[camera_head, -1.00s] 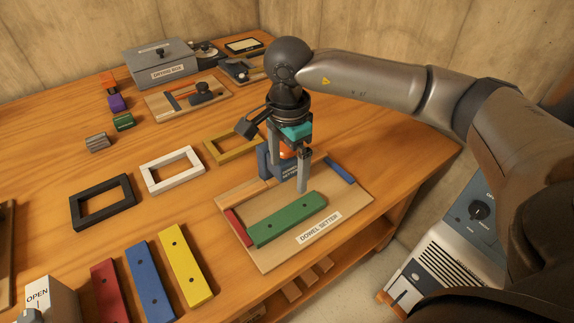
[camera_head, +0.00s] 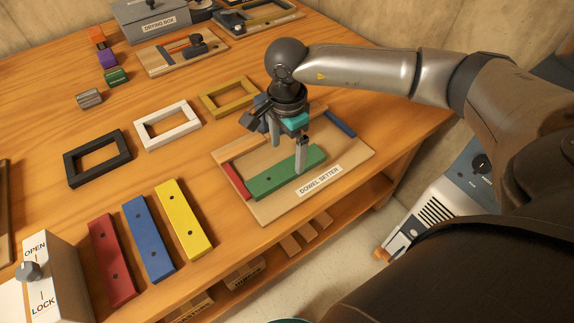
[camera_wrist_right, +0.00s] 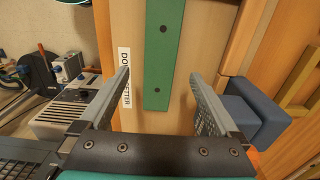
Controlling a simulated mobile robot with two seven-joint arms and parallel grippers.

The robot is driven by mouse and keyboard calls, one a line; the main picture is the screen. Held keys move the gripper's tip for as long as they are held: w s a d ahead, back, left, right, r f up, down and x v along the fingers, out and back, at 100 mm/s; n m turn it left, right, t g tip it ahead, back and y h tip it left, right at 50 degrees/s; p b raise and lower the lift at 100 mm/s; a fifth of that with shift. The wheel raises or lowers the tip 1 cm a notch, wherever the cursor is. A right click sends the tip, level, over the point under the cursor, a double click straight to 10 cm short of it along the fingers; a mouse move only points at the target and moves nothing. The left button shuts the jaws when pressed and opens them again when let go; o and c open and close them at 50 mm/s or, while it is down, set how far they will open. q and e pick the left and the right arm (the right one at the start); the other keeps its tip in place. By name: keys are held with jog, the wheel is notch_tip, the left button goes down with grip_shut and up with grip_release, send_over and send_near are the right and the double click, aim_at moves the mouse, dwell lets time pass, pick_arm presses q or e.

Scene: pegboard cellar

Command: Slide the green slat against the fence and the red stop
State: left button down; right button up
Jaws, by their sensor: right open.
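The green slat (camera_head: 272,178) lies flat on the dowel setter board (camera_head: 262,212), its left end close to the red stop (camera_head: 236,182); I cannot tell whether they touch. Bare board shows between the slat and the wooden fence (camera_head: 240,148) behind it. My right gripper (camera_head: 288,158) is open and points down over the slat's right part. In the right wrist view the slat (camera_wrist_right: 163,45) runs between the spread fingers of this gripper (camera_wrist_right: 160,75), with space on both sides. The fence (camera_wrist_right: 241,35) is on the right there. My left gripper is out of view.
A blue block (camera_wrist_right: 255,112) stands beside the right finger in the wrist view. Red (camera_head: 111,260), blue (camera_head: 149,238) and yellow (camera_head: 183,220) slats lie to the left. Empty frames (camera_head: 168,125) lie behind.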

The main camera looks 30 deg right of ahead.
aim_at(287, 168)
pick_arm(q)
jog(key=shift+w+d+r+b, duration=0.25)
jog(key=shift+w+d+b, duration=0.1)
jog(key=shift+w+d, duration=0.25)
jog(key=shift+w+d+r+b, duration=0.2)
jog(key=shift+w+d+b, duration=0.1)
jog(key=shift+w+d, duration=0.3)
pick_arm(e)
jog(key=shift+f, duration=2.7)
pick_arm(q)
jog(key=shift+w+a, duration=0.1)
